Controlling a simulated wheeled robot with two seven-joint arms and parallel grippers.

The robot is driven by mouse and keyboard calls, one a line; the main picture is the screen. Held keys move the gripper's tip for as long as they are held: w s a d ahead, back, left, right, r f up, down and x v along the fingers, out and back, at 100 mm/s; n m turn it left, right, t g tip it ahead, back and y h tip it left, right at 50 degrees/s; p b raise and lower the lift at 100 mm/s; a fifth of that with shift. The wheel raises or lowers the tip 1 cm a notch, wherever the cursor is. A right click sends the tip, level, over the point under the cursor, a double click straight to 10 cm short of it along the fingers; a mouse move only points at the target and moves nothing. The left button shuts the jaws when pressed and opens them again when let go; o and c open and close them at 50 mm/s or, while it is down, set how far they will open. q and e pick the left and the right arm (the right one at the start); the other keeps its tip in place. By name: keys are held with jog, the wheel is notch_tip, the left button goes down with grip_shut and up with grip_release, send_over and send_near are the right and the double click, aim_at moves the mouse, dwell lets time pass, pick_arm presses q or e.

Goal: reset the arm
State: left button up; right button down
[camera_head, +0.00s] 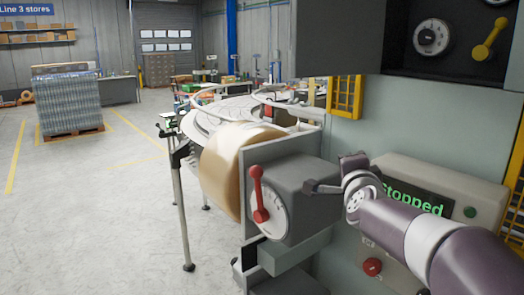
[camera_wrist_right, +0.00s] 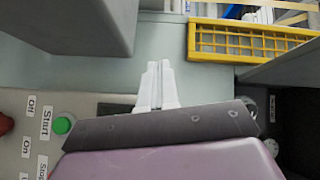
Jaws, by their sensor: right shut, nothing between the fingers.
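My right arm comes in from the right in the head view. My left gripper is not in view.
A control panel (camera_head: 488,205) behind my right arm has a screen (camera_head: 415,198) reading "Stopped" and a red button (camera_head: 372,267). A green button (camera_wrist_right: 62,125) and yellow guard (camera_wrist_right: 250,42) flank the fingers. A tape roll (camera_head: 228,165) is left. Floor (camera_head: 90,220) is clear further left.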

jog(key=s+a+f+n+g+y, duration=0.1)
jog(key=s+f+n+g, duration=0.4)
jog(key=f, duration=0.7)
jog(key=s+a+f+n+g+y, duration=0.15)
jog(key=s+f+n+g, duration=0.3)
jog(key=s+f, duration=0.55)
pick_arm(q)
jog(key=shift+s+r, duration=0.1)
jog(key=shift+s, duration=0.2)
pick_arm(e)
jog(key=s+d+f+n+g, duration=0.2)
jog(key=s+f+n+g, duration=0.4)
jog(key=s+f, duration=0.8)
jog(key=shift+s+n+g+h, duration=0.35)
jog(key=shift+s+n, duration=0.4)
jog(key=shift+s, duration=0.1)
jog(key=shift+w, duration=0.15)
